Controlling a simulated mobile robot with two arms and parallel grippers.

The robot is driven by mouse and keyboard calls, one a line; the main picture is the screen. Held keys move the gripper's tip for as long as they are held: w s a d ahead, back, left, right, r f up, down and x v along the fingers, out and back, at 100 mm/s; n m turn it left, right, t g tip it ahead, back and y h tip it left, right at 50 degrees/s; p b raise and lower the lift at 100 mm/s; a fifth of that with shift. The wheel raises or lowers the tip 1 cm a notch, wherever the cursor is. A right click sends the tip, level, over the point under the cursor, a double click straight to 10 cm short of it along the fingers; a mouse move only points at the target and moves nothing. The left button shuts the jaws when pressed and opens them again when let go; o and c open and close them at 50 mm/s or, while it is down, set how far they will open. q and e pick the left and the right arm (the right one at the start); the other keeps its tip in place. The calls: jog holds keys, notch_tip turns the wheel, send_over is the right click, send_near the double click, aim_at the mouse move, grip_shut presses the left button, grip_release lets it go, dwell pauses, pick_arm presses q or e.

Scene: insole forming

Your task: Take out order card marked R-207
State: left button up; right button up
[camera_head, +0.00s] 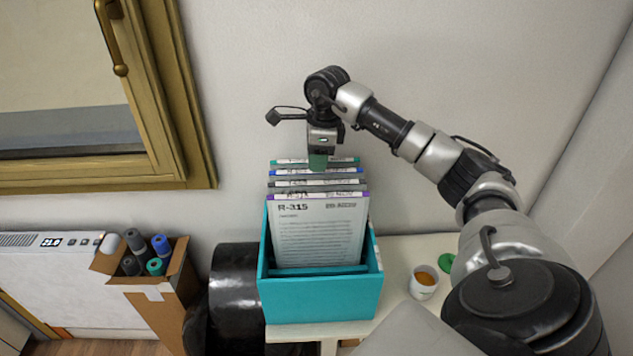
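A teal box (322,300) on the small table holds several upright order cards. The front card (318,235) has a purple top edge and reads R-315. Behind it stand cards with grey, blue (290,172) and green (345,160) top edges. Their labels are too small or covered to read, so I cannot tell which is R-207. My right gripper (318,160) points down at the top edges of the rear cards. A green patch shows at its tip. I cannot tell whether its fingers are open or shut, or whether they touch a card. My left gripper is out of view.
A white cup (423,282) with orange contents stands right of the box, near a green disc (446,262). A black cylinder (235,290) and a cardboard box (165,300) of rolls are at left. The wall is close behind the cards.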

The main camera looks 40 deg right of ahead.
aim_at(317, 176)
notch_tip(317, 176, down, 4)
jog(key=shift+w+f+p, duration=0.1)
jog(key=shift+f+p, duration=0.1)
jog(key=shift+p, duration=0.9)
jog(key=shift+f, duration=0.45)
grip_shut()
